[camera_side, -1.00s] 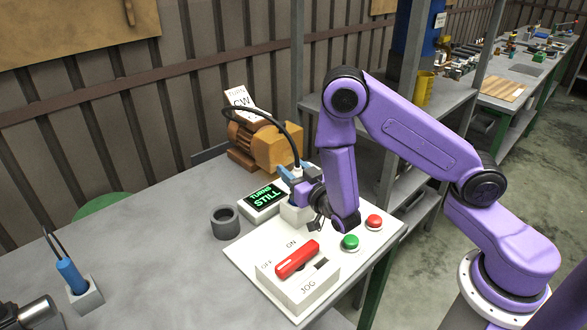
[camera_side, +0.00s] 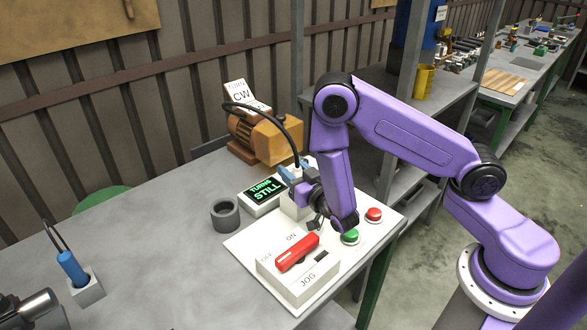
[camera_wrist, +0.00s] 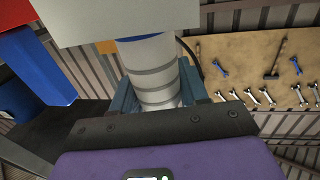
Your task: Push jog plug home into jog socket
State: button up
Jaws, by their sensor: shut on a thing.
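My gripper (camera_side: 291,174) is over the raised white jog socket (camera_side: 295,208) at the back of the white panel. Its blue fingers are shut on the jog plug, which in the wrist view is a pale ribbed cylinder (camera_wrist: 153,75) between the fingers (camera_wrist: 156,92). A black cable (camera_side: 270,109) arcs from the plug to the orange motor (camera_side: 266,138). In the wrist view the plug's far end meets a pale flat block (camera_wrist: 120,18). The plug's tip is hidden, and I cannot tell how deep it sits.
The panel (camera_side: 240,246) carries a red switch lever (camera_side: 297,252), a green button (camera_side: 350,236) and a red button (camera_side: 374,214). A display reading "TURNS STILL" (camera_side: 264,190) and a grey ring (camera_side: 225,214) stand left of my gripper. The table's left middle is clear.

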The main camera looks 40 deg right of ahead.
jog(key=o, duration=1.3)
jog(key=shift+s+f, duration=0.1)
jog(key=s, duration=0.3)
jog(key=s+a, duration=0.1)
jog(key=s, duration=0.3)
jog(key=shift+s+a, duration=0.1)
jog(key=shift+a, duration=0.1)
